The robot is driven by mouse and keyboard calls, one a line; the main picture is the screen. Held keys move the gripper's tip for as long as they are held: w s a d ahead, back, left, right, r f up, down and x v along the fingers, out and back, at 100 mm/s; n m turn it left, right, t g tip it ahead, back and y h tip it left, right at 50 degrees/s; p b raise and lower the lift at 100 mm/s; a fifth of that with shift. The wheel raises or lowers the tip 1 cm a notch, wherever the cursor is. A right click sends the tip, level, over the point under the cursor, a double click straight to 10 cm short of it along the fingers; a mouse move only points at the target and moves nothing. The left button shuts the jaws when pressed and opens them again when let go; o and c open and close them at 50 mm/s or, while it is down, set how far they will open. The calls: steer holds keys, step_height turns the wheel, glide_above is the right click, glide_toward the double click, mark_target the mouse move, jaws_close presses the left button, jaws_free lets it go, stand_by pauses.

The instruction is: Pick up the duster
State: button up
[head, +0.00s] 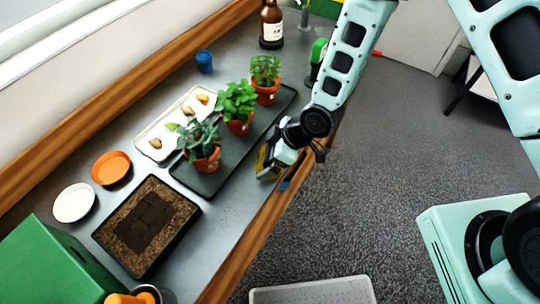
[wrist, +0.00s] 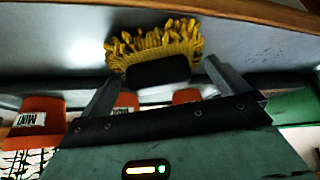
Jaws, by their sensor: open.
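The duster shows in the wrist view as a yellow fringed head (wrist: 155,45) with a dark block below it, over the grey bench surface. In the head view, a small yellow part of the duster (head: 262,160) shows at the bench's front edge, mostly hidden by my gripper (head: 272,168). My gripper (wrist: 160,80) is open in the wrist view, with one finger on each side of the duster's dark part. I cannot tell whether the fingers touch it.
A dark tray (head: 184,176) with several potted plants lies just left of my gripper. A soil tray (head: 188,236), orange dish (head: 111,168), white dish (head: 73,203) and green box (head: 50,265) stand farther left. A wooden edge (head: 240,254) runs along the bench front.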

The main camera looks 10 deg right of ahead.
mark_target(266, 152)
steer(key=shift+w+a+f, duration=0.1)
steer(key=shift+a+f, duration=0.15)
steer(key=shift+f, duration=0.25)
steer(key=c, duration=1.1)
steer(key=shift+r, duration=0.15)
step_height(266, 152, up, 10)
steer(key=shift+f+b, duration=0.1)
steer(key=shift+b, duration=0.7)
steer(key=o, duration=0.3)
steer(key=shift+c, duration=0.6)
